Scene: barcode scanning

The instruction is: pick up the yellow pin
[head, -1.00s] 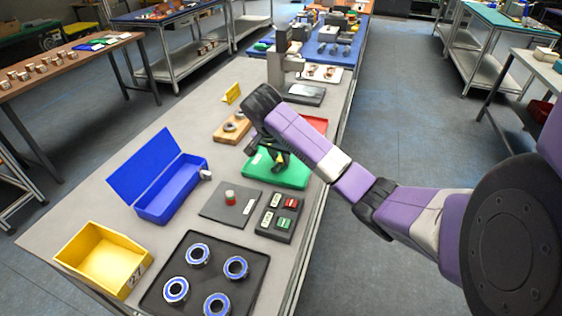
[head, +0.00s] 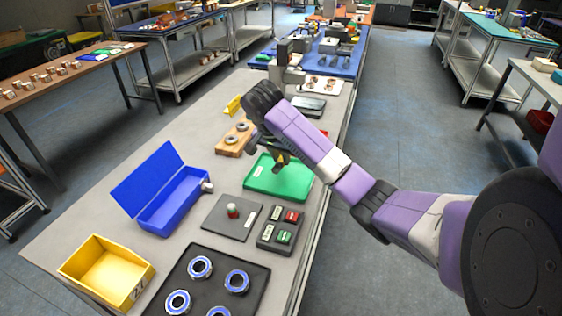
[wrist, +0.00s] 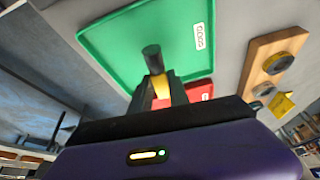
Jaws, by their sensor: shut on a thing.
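The yellow pin (wrist: 161,86) is held between the fingers of my gripper (wrist: 165,97) in the wrist view. It has a dark, round end that points away from the gripper. In the head view my gripper (head: 280,162) is above the green tray (head: 265,184), near its far edge, and a bit of yellow shows between the fingers. The fingers are shut on the pin. The green tray (wrist: 115,35), with a white label, lies beyond the pin in the wrist view. The gripper hides part of the pin.
A wooden block with metal rings (head: 231,146) stands left of the green tray. A grey plate (head: 222,222), a button box (head: 281,228), a bearing tray (head: 255,280), a blue box (head: 172,205) and a yellow bin (head: 135,290) stand nearer. A red tray (wrist: 203,91) is partly hidden.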

